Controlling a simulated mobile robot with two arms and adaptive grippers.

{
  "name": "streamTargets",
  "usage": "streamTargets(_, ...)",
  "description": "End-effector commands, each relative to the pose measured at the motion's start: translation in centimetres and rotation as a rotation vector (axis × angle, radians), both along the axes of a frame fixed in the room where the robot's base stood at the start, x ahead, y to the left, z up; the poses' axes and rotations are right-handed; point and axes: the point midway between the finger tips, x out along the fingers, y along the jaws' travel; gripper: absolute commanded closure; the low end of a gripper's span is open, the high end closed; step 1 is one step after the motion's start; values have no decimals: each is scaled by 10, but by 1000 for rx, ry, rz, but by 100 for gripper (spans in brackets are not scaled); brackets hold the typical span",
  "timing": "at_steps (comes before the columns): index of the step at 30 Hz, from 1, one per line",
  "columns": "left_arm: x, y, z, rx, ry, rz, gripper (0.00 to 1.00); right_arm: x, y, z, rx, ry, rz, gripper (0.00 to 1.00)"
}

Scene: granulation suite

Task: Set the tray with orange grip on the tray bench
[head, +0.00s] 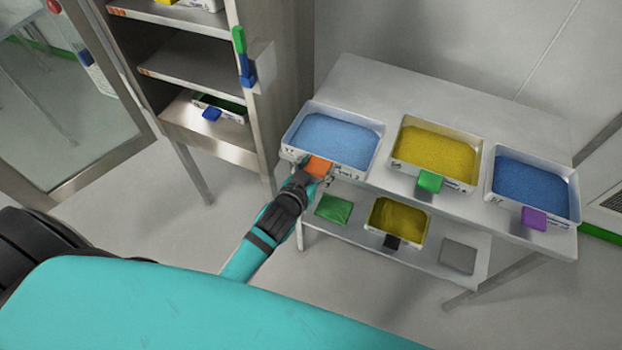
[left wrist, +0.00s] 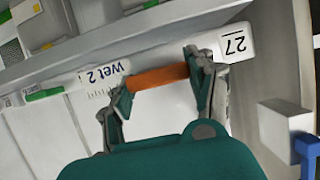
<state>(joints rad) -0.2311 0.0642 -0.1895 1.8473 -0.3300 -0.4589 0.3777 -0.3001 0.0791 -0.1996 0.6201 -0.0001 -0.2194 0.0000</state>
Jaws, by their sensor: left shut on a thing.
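The tray with orange grip (head: 332,138) holds light blue granules and is at the left end of the tray bench (head: 365,84). Its orange grip (head: 318,167) faces me. My left gripper (head: 312,176) is shut on this grip. In the left wrist view the fingers (left wrist: 158,84) close on both sides of the orange grip (left wrist: 157,76), and the tray's white front wall (left wrist: 212,42) shows the labels "Wet 2" and "27". The tray looks level on or just above the bench top; I cannot tell whether it touches. My right gripper is not in view.
A yellow-filled tray with green grip (head: 437,147) and a dark blue-filled tray with purple grip (head: 530,185) stand to the right on the bench. The lower shelf (head: 352,227) holds a yellow tray (head: 399,219). A steel rack (head: 180,58) stands at the left.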

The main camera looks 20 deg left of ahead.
Motion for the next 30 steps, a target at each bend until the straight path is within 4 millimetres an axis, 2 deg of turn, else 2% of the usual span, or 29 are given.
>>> streamTargets(30,103,-4,0,0,-5,-1,88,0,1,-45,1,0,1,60)
